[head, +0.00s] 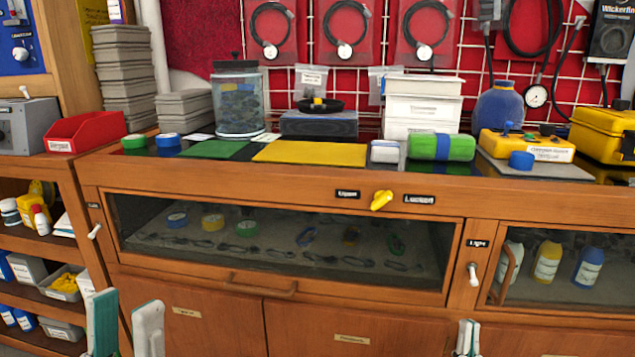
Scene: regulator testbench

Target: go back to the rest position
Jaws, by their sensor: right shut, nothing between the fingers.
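My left gripper (126,302) shows at the bottom left. Its two pale green and white fingers point up and stand apart with nothing between them, so it is open. My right gripper (467,328) shows at the bottom, right of the middle. Only its fingertips are in view, close together, shut and empty. Both grippers appear in front of the lower cabinet doors, and neither is seen holding anything. The arms behind them are out of view.
A wooden bench (300,172) spans the view, bearing a green roll (441,147), yellow mat (310,153) and glass jar (238,105). Below is a glass-fronted case (270,235) with a yellow knob (381,200) above it. Open shelves (40,240) stand left.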

